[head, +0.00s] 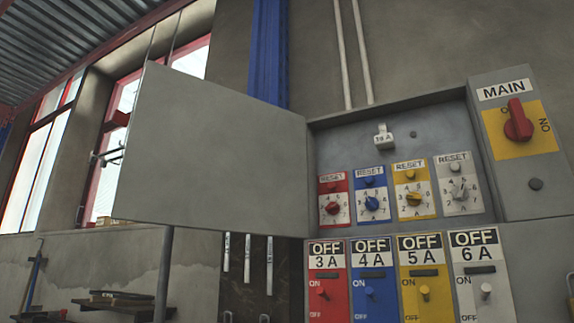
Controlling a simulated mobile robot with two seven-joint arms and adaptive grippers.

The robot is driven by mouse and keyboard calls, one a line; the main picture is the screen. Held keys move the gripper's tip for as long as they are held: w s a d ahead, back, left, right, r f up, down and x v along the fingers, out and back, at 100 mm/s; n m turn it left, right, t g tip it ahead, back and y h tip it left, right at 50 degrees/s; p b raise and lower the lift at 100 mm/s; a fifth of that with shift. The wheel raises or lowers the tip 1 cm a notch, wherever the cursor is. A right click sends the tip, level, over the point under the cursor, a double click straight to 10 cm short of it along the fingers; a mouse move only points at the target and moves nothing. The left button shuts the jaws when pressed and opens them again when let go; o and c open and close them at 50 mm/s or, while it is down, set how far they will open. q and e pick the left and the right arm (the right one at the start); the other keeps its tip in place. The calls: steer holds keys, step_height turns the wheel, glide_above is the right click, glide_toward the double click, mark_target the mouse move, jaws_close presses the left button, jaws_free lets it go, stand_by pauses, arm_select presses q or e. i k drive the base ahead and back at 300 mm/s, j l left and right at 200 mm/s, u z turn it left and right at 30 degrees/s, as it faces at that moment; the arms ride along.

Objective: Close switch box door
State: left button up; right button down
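The grey switch box door (210,150) stands wide open in the head view, swung out to the left from its hinge side. The switch box (465,150) is to its right, with its inside exposed. Neither of my grippers shows in this view.
Below the box, red, blue, yellow and white switch panels (425,278) carry small protruding levers. A red MAIN switch (518,120) sticks out at the right. Windows (50,150) and a shelf (125,303) are at the left. A blue column (268,55) stands behind the door.

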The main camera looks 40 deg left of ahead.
mark_target(200, 153)
steer(key=j+z, duration=0.4)
steer(key=k+j+z, duration=0.1)
steer(key=j+z, duration=0.3)
steer(key=j, duration=0.2)
steer(key=k+j+z, duration=0.1)
steer(key=j, duration=0.3)
steer(key=k+j+z, duration=0.15)
steer(key=j, duration=0.2)
steer(key=k+j+z, duration=0.1)
steer(key=j, duration=0.25)
steer(key=k+j, duration=0.15)
steer(key=j, duration=0.2)
steer(key=k+j, duration=0.1)
steer(key=j, duration=0.3)
steer(key=k+j+z, duration=0.1)
steer(key=j, duration=0.25)
steer(key=k, duration=0.05)
